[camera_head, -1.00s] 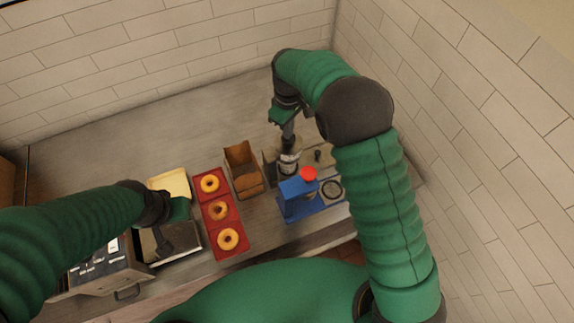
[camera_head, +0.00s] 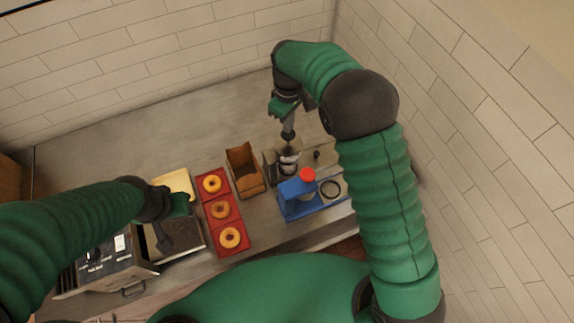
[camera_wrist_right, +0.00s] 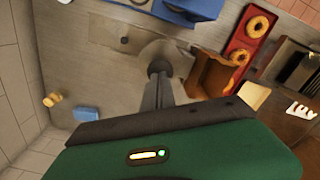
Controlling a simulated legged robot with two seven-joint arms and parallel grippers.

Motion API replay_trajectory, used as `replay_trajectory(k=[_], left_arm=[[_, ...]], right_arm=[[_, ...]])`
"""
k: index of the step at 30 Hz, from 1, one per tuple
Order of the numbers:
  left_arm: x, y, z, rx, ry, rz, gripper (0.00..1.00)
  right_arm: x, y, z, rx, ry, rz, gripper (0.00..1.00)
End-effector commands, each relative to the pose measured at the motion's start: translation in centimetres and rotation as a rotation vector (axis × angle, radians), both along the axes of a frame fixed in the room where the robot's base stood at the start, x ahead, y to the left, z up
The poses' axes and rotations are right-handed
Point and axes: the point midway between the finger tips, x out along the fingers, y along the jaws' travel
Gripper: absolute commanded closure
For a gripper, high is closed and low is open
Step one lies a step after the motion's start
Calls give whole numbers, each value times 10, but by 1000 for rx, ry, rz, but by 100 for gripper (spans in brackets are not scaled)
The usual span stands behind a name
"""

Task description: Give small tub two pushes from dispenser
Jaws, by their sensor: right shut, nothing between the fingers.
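The dispenser (camera_head: 288,158) is a cylinder with a pale band and a black round head at the back of the counter. My right gripper (camera_head: 288,125) is shut and empty, pointing down at that black head. In the right wrist view its closed fingertips (camera_wrist_right: 158,84) lie right at the head (camera_wrist_right: 158,67); whether they touch it I cannot tell. I cannot make out the small tub; the dispenser and gripper may hide it. My left gripper (camera_head: 170,236) hangs over a dark-topped box at the left; its jaws are unclear.
A red tray (camera_head: 211,201) with three bagels and an open brown box (camera_head: 246,181) stand left of the dispenser. A toaster-like appliance (camera_head: 103,262) is front left. Walls close off the back and right.

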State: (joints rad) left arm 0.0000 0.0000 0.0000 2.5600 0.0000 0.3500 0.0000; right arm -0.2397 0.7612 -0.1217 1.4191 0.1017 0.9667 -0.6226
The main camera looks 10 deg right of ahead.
Motion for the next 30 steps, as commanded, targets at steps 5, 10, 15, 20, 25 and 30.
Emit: replay_trajectory(k=[5, 10, 15, 20, 25, 30], left_arm=[[0, 0, 0, 0, 0, 0, 64], [0, 0, 12, 0, 0, 0, 64], [0, 0, 29, 0, 0, 0, 64], [0, 0, 45, 0, 0, 0, 64], [0, 0, 49, 0, 0, 0, 64], [0, 0, 48, 0, 0, 0, 64]], right_arm=[[0, 0, 0, 0, 0, 0, 100], [0, 0, 14, 0, -1, 0, 100], [0, 0, 36, 1, -1, 1, 100], [0, 0, 55, 1, -1, 0, 100], [0, 0, 62, 0, 0, 0, 100], [0, 0, 60, 0, 0, 0, 100]])
